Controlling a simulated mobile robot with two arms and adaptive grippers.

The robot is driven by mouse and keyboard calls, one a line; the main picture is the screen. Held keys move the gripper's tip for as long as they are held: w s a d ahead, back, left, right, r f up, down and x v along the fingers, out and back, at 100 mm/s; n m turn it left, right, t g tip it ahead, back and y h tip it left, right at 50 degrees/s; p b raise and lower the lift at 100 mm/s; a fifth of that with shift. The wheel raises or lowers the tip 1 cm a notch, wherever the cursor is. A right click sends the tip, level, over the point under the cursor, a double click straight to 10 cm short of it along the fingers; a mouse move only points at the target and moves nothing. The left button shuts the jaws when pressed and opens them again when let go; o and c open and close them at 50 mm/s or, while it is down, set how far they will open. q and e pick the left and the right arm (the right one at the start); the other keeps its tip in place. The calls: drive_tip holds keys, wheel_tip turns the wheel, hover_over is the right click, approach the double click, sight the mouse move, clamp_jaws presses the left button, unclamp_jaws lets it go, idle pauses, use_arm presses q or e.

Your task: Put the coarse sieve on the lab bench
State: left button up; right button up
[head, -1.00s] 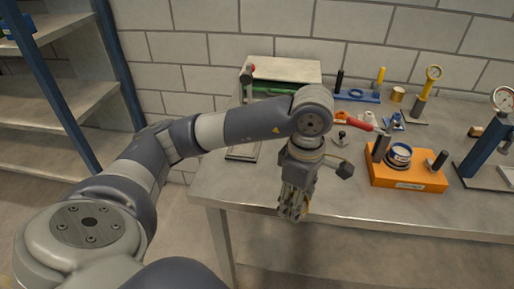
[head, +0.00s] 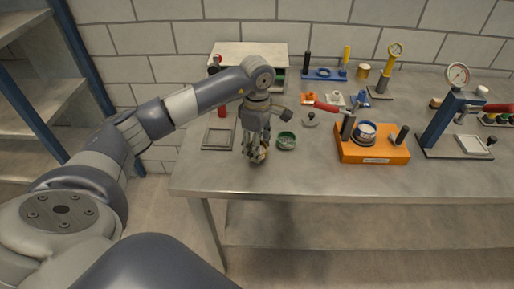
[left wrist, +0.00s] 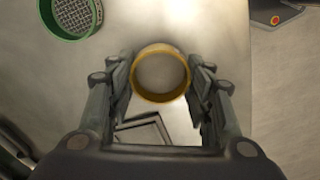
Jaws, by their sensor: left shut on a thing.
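My left gripper (head: 256,154) points down over the front left part of the lab bench (head: 310,180). It is shut on a round brass-rimmed ring, seen between the fingers in the left wrist view (left wrist: 160,98). The ring's inside looks plain grey, so I cannot tell its mesh. Its edge also shows beside the fingertips in the head view (head: 264,153). I cannot tell whether it touches the bench top. A green-rimmed sieve (head: 286,141) with visible mesh lies on the bench just right of the gripper; it also shows in the left wrist view (left wrist: 68,33). My right gripper is not in view.
An orange block (head: 385,157) with a cup and posts stands to the right. A flat square frame (head: 219,139) lies left of the gripper. A blue gauge stand (head: 440,125) is far right. The bench's front strip is clear. Shelves stand at left.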

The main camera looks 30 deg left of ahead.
use_arm(q)
wheel_tip(320, 180, down, 2)
drive_tip(key=shift+p, duration=0.45)
drive_tip(key=shift+f, duration=0.2)
drive_tip(key=shift+f+b, duration=0.15)
drive_tip(key=shift+b, duration=0.2)
drive_tip(key=o, duration=1)
drive_tip(key=shift+o, duration=0.2)
drive_tip(key=shift+r+p, duration=0.3)
drive_tip(key=shift+r, duration=0.05)
wheel_tip(320, 180, up, 12)
drive_tip(key=b, duration=0.3)
drive_tip(key=shift+f, duration=0.15)
